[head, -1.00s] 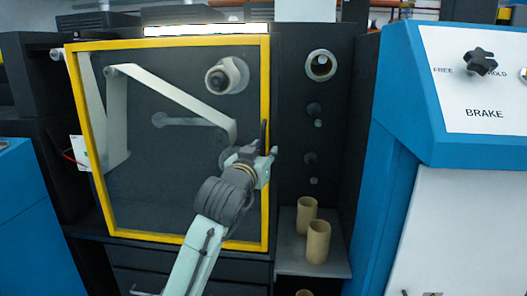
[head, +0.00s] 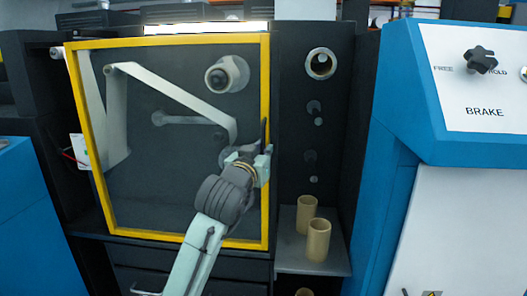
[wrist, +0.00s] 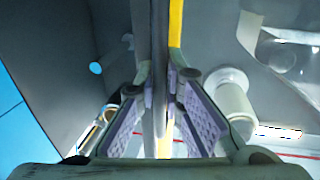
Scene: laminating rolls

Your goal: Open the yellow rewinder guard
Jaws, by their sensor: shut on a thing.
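The yellow rewinder guard (head: 265,80) is a yellow frame around a see-through panel, and it stands closed across the front of the dark machine. Its dark upright handle (head: 264,130) is on the right side of the frame. My gripper (head: 263,156) is at the lower part of this handle and shut on it. In the wrist view the handle (wrist: 160,60) runs between the two purple-padded fingers of my gripper (wrist: 160,95), beside the yellow frame edge (wrist: 175,25). The gripped part of the handle is partly hidden by the fingers.
Behind the panel are a white web (head: 170,95) and a pale roller (head: 228,75). Right of the guard, brown cardboard cores (head: 318,240) stand on a grey shelf (head: 290,262). A blue and white brake cabinet (head: 440,90) stands further right. Open space lies before the guard.

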